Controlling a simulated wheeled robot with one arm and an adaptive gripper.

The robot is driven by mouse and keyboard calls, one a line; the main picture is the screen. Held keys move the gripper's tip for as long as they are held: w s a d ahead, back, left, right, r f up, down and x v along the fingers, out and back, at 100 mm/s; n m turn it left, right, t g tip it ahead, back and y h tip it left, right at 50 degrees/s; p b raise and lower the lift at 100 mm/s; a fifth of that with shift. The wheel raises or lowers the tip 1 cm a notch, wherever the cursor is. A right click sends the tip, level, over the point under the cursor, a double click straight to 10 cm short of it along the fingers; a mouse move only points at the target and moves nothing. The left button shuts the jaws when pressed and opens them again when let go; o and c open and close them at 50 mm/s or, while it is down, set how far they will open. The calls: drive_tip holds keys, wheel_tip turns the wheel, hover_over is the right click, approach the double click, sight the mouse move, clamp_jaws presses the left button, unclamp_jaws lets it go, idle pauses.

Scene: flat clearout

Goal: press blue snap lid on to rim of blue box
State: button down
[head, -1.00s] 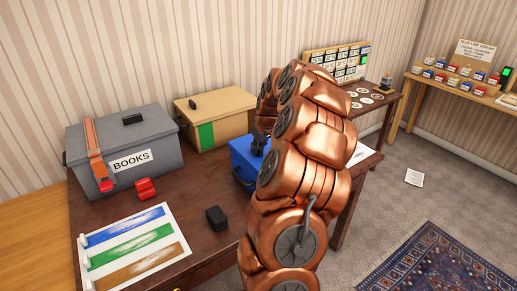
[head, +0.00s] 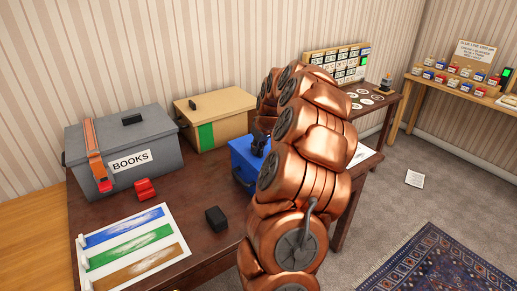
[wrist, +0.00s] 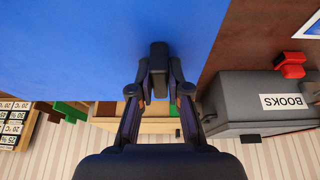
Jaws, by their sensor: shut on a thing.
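The blue box (head: 241,168) stands on the dark table, partly hidden behind my copper arm. The blue snap lid (wrist: 70,45) fills the upper left of the wrist view as a flat blue surface. It has a black handle (wrist: 158,52). My gripper (wrist: 159,84) is shut on this handle, with a finger on each side. In the head view my gripper (head: 259,142) is at the top of the box, and the lid lies over it. The arm hides the right side, so I cannot tell whether the lid is fully seated on the rim.
A grey BOOKS box (head: 120,150) with an orange strap stands left, a tan box (head: 214,115) with a green stripe behind. A red clip (head: 145,189), a black block (head: 216,218) and a striped colour sheet (head: 130,248) lie in front.

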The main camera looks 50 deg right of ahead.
drive_tip(key=shift+f+b, duration=0.65)
drive_tip(key=shift+f, duration=0.45)
idle(0.3)
drive_tip(key=c, duration=1.1)
unclamp_jaws()
drive_tip(key=shift+o, duration=0.2)
drive_tip(key=v, duration=1.2)
